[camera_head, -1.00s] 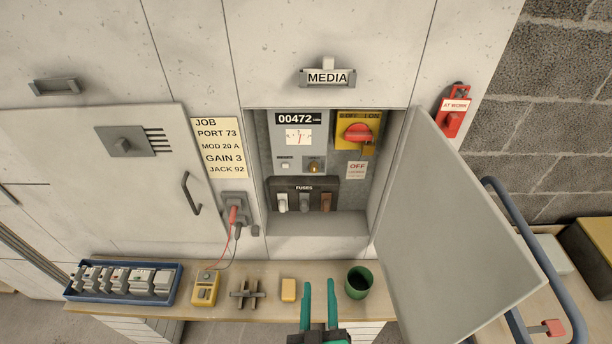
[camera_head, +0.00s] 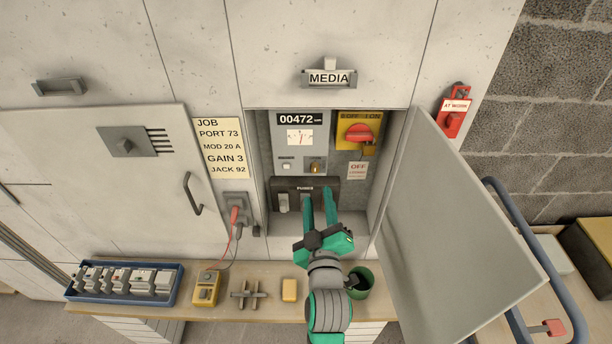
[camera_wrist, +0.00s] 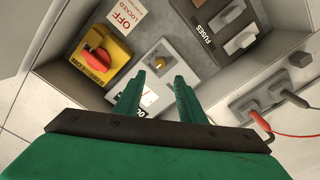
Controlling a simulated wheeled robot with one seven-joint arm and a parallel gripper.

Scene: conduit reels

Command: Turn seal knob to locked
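The small brass knob (camera_head: 315,166), which I take for the seal knob, sits on the grey meter panel (camera_head: 283,130) inside the open cabinet, below the 00472 display. It also shows in the wrist view (camera_wrist: 160,62), just beyond my fingertips. My gripper (camera_head: 319,190) is open and empty. Its two green fingers point into the cabinet, in front of the fuse block (camera_head: 292,184) and below the knob in the head view. In the wrist view my gripper (camera_wrist: 157,77) has its fingertips apart, near the knob; I cannot tell whether they touch anything. The knob's markings are too small to read.
The red rotary switch (camera_head: 359,133) on a yellow plate, with a padlock (camera_head: 369,150), is right of the meter. The cabinet door (camera_head: 440,220) stands open at right. A green cup (camera_head: 362,292), yellow block (camera_head: 289,289), yellow meter (camera_head: 206,288) and blue tray (camera_head: 176,285) line the bench.

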